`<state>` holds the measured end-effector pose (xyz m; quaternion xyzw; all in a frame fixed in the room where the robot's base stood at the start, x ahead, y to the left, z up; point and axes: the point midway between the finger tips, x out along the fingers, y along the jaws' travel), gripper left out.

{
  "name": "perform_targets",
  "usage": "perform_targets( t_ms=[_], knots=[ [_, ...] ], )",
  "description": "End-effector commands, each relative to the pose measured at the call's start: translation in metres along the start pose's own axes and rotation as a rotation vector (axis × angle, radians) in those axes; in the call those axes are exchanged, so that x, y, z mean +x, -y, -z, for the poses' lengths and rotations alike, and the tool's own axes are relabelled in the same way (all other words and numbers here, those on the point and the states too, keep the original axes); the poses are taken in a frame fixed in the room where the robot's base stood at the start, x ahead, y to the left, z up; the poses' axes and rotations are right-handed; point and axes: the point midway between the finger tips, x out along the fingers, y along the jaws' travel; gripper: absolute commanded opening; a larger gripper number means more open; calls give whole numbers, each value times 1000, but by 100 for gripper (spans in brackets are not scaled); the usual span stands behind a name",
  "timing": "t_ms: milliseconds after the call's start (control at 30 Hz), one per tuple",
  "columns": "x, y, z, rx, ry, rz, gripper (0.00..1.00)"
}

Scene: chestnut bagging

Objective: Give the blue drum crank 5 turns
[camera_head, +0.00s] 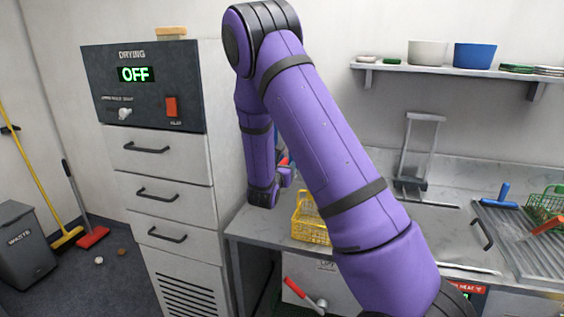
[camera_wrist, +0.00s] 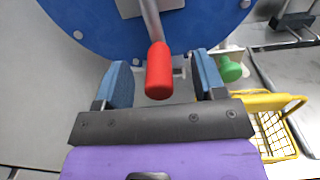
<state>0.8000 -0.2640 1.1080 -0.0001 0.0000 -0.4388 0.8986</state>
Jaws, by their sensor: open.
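The blue drum (camera_wrist: 100,25) fills the top of the wrist view, with a metal crank arm (camera_wrist: 152,20) on its face ending in a red handle (camera_wrist: 158,72). My gripper (camera_wrist: 165,85) is open, with its two blue-padded fingers on either side of the red handle. A gap shows between the handle and each pad. In the head view my purple arm hides most of the drum; a small bit of red (camera_head: 284,161) shows beside my wrist above the counter.
A yellow basket (camera_head: 310,222) stands on the counter close to my gripper, and also shows in the wrist view (camera_wrist: 275,135). A green knob (camera_wrist: 230,69) is just right of the right finger. The drying cabinet (camera_head: 160,160) stands left of the counter.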

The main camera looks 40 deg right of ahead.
Motion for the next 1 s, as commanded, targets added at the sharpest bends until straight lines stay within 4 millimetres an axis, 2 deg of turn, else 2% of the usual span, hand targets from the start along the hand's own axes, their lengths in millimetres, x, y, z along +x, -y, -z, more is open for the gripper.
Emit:
perform_targets(
  t_ms=[167, 800, 1000],
  knots=[
    [-7, -1, 0, 0, -1, -1, 64],
    [-73, -1, 0, 0, -1, -2, 64],
    [-88, 0, 0, 0, -1, -2, 64]
  ],
)
